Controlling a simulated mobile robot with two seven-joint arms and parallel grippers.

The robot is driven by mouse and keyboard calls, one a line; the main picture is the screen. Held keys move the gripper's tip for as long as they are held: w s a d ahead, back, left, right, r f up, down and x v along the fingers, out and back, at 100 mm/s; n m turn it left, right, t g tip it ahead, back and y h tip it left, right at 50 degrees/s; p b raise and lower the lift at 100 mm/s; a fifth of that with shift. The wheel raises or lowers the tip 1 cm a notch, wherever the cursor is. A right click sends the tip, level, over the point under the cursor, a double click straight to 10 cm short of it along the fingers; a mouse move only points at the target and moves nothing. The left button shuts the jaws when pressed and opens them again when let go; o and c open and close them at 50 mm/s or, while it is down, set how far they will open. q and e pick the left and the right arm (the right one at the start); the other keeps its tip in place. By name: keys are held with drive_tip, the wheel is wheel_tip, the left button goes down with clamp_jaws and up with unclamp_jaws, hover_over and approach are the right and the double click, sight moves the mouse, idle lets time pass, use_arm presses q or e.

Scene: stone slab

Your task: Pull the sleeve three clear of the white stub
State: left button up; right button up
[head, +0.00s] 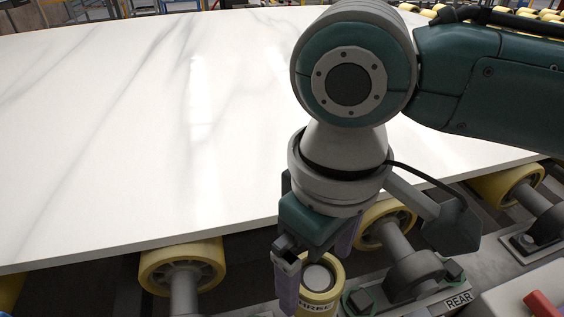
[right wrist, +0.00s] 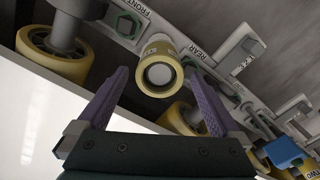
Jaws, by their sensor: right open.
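Sleeve three (head: 333,294) is a yellow collar with partly visible lettering, low in the head view. It sits around the white stub (head: 317,277), whose pale round end shows inside the collar's opening. In the right wrist view the sleeve (right wrist: 160,49) is a yellow ring around the stub's end (right wrist: 159,74). My right gripper (head: 316,272) is open, pointing down at the sleeve. Its purple fingers stand on either side of the sleeve in both views; I cannot tell whether they touch it. The stub's length is hidden inside the sleeve. My left gripper is not in view.
A large white veined slab (head: 130,120) lies left of my right arm, its edge close to the gripper. Yellow rollers (head: 182,266) stand along that edge. A metal rail with a REAR label (head: 459,300) runs beside the sleeve. A blue part (right wrist: 283,150) shows lower right in the wrist view.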

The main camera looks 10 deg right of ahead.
sight(317, 278)
wheel_tip(317, 278, down, 5)
drive_tip(key=shift+f+b, duration=0.15)
drive_tip(key=shift+b, duration=0.6)
drive_tip(key=c, duration=1.4)
drive_tip(key=shift+o, duration=0.2)
drive_tip(key=shift+r+p, duration=0.95)
drive_tip(key=shift+p, duration=0.25)
drive_tip(key=shift+r+p, duration=2.25)
drive_tip(key=shift+p, duration=0.5)
drive_tip(key=shift+r+p, duration=0.4)
drive_tip(key=shift+p, duration=0.1)
drive_tip(key=shift+r, duration=0.1)
